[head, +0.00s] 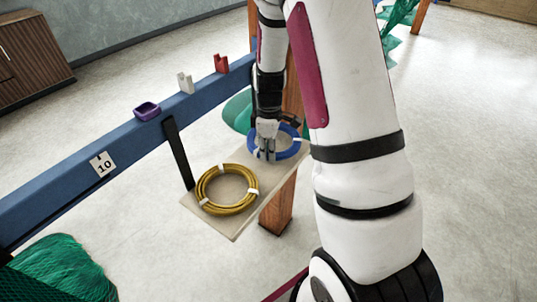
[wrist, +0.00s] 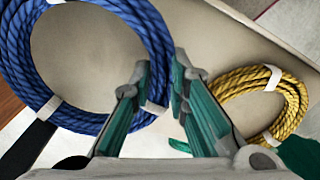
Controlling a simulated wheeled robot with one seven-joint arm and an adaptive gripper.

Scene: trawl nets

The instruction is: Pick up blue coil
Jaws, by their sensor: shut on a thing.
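The blue coil (head: 291,153) is a ring of blue rope with white bands at the far end of a pale board (head: 233,225). In the wrist view the blue coil (wrist: 20,62) fills the upper left, and its right side passes between my fingers. My gripper (head: 266,153) points down at the coil's near side and is shut on the rope. In the wrist view my gripper (wrist: 163,75) has one finger on either side of the strand. Part of the coil is hidden behind my gripper in the head view. I cannot tell whether the coil is clear of the board.
A yellow coil (head: 204,186) lies at the near end of the board, to the right in the wrist view (wrist: 294,104). A blue beam (head: 60,188) carries purple (head: 147,111), white (head: 186,83) and red (head: 221,63) pieces. A wooden post (head: 279,208) stands below the board. Green net (head: 60,270) lies lower left.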

